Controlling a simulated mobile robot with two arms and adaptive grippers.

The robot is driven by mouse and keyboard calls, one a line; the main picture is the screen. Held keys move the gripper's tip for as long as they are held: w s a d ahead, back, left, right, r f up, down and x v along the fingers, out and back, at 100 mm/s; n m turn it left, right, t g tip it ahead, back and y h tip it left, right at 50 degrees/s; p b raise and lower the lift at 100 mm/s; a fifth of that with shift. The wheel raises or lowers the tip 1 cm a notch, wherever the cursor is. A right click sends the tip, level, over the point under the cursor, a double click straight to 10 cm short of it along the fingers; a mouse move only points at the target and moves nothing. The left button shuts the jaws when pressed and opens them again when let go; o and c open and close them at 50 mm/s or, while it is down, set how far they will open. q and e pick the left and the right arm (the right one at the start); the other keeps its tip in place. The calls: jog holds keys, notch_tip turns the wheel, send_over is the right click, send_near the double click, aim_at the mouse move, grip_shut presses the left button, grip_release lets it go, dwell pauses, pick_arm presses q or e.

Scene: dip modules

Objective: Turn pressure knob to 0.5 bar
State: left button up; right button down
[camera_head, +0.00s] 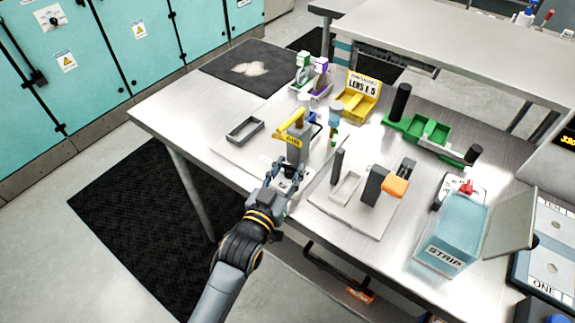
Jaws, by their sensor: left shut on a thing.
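A grey upright unit (297,150) with a yellow lever on top (291,122) and a yellow label stands near the table's front edge. My left gripper (286,178) is at the low front of this unit, its fingers pointing away from me. It is shut on a small part there, which I take to be the pressure knob. The fingers hide most of it, and neither its turn angle nor any bar scale can be read. My right gripper is not in view.
An open grey frame (245,130) lies left of the unit. A plate with dark posts and an orange block (395,186) is close on the right.

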pick_arm(q)
jog(key=shift+n+t+y, duration=0.3)
jog(key=shift+n+y, duration=0.1)
jog(key=shift+y, duration=0.2)
jog(key=o, duration=1.2)
jog(key=v, duration=1.2)
jog(key=shift+r, duration=0.1)
